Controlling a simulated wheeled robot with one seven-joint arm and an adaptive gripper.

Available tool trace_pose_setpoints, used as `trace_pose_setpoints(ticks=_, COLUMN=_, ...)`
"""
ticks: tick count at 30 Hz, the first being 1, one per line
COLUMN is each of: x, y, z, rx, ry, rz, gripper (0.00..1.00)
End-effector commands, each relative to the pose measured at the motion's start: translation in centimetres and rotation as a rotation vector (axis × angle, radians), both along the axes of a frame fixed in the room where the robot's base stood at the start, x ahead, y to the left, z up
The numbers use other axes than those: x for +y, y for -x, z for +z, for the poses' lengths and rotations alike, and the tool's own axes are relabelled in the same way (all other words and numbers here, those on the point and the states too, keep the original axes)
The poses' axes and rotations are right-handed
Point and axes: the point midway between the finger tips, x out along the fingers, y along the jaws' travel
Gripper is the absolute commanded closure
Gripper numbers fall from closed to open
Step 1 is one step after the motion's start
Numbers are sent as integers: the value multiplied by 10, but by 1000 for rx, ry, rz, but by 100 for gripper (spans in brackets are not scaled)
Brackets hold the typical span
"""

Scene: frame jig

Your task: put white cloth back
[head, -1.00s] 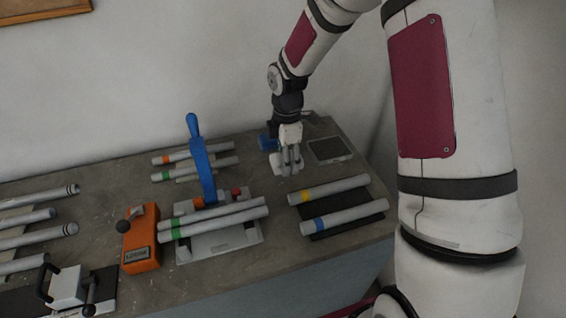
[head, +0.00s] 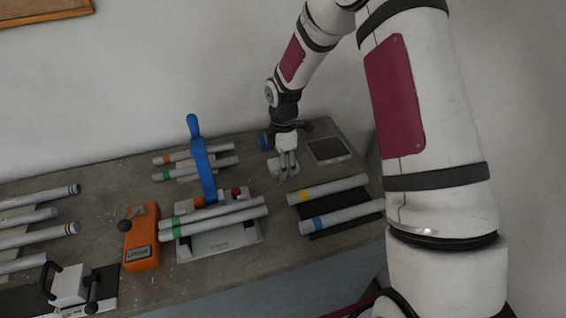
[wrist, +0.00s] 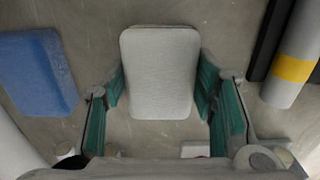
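The white cloth (wrist: 160,72) is a pale, rounded, folded pad on the grey bench top in the wrist view. My gripper (wrist: 160,108) is open above it, with one green-padded finger at each side of its near part. I cannot tell whether the pads touch it. In the head view my gripper (head: 287,170) points down at the back of the bench, and the white cloth (head: 277,171) shows beside and partly behind the fingers. A dark, light-rimmed shallow tray (head: 345,158) is empty just right of the gripper.
A blue cloth (wrist: 38,75) lies left of the white one. A yellow-banded tube (head: 335,189) and a blue-banded tube (head: 345,218) lie on a dark rest at right. A blue-handled clamp (head: 204,170) stands at left, near an orange box (head: 141,238).

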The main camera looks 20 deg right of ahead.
Motion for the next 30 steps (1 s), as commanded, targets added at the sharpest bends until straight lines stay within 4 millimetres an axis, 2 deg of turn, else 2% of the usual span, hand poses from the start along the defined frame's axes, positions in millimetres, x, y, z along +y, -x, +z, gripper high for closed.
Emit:
trace_pose_setpoints(ticks=10, x=0, y=0, z=0, rx=0, ry=0, rz=0, gripper=31)
trace_pose_setpoints(ticks=14, x=0, y=0, z=7, rx=-1, ry=0, rz=0, gripper=31)
trace_pose_setpoints(ticks=17, x=0, y=-2, z=19, rx=-4, ry=0, rz=0, gripper=31)
trace_pose_setpoints(ticks=30, x=0, y=-1, z=103, rx=-4, ry=0, rz=1, gripper=31)
